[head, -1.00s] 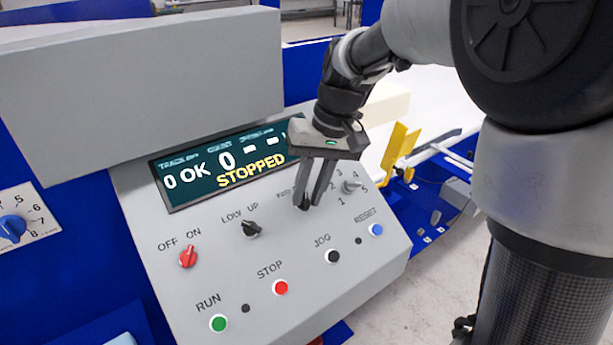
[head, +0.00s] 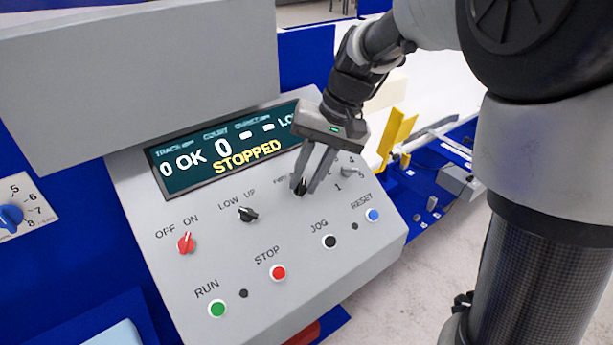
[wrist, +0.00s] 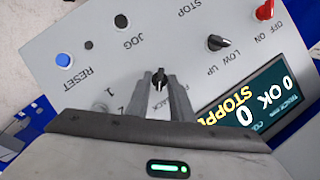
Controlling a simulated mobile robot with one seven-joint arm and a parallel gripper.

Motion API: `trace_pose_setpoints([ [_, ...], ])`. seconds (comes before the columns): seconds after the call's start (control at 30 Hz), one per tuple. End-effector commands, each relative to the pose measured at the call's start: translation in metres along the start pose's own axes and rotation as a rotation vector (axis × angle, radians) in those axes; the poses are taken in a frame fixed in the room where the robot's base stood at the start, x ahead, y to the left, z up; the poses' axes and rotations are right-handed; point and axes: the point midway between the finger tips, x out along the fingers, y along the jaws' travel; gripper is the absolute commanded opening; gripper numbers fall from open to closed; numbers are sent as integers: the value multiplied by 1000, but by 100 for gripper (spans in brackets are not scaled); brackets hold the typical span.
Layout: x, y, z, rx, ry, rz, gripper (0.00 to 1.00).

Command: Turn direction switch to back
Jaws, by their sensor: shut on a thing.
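The direction switch (head: 300,188) is a small black knob on the sloped grey control panel, between the LOW/UP knob and the numbered selector. My gripper (head: 303,187) is shut on this knob, one finger on each side. In the wrist view the knob (wrist: 159,78) shows between the two fingertips (wrist: 160,82). The fingers and gripper body hide most of its label; part of the lettering shows beside the fingers. The knob's exact pointing direction is hard to tell.
The LOW/UP knob (head: 247,214), red OFF/ON knob (head: 186,243) and numbered selector (head: 348,171) are nearby. Below sit the green RUN (head: 217,308), red STOP (head: 278,272), black JOG (head: 330,241) and blue RESET (head: 372,215) buttons. The display (head: 225,150) reads STOPPED.

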Motion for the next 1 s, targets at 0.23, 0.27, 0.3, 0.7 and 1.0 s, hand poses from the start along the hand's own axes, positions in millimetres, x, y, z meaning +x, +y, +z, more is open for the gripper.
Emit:
trace_pose_setpoints([
  [0.23, -1, 0, 0, 0, 2, 0, 26],
  [0.27, -1, 0, 0, 0, 2, 0, 26],
  [0.3, -1, 0, 0, 0, 1, 0, 26],
  [0.7, -58, 0, -1, 0, 7, 0, 26],
  [1.0, -130, 0, -1, 0, 6, -1, 26],
])
